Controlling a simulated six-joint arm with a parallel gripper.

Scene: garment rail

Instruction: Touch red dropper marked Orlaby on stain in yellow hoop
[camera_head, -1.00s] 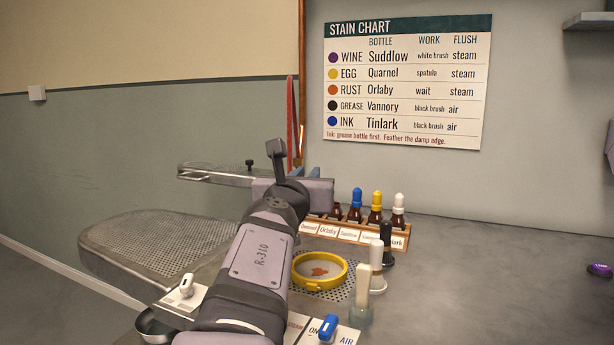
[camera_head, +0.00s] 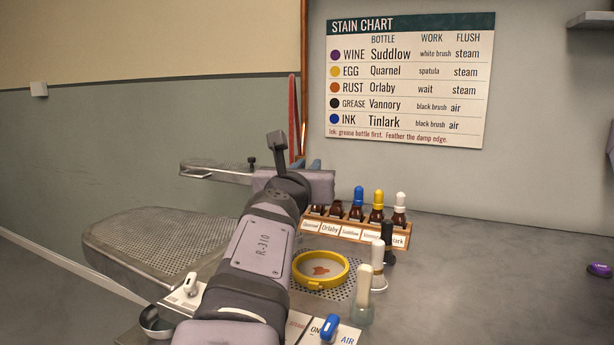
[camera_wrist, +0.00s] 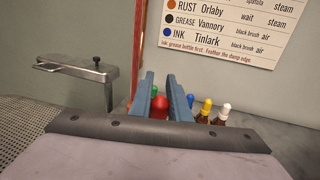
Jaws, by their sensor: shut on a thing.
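My gripper (camera_wrist: 161,92) has two blue fingers, shut on the red dropper (camera_wrist: 160,106); only its red bulb shows between them in the wrist view. In the head view my gripper (camera_head: 308,165) is behind my wrist, above the left end of the bottle rack, and the dropper is hidden. Whether its tip is clear of a bottle cannot be told. The yellow hoop (camera_head: 296,279) lies on a perforated plate, in front of the rack and lower than my gripper. The orange-brown stain (camera_head: 321,270) is on the pale cloth inside it.
The wooden rack (camera_head: 356,239) holds brown bottles with blue, yellow and white tops at right; the Orlaby label (camera_head: 330,229) is second from left. Black and white brushes (camera_head: 377,262) stand right of the hoop. A perforated board (camera_head: 150,243) is at left.

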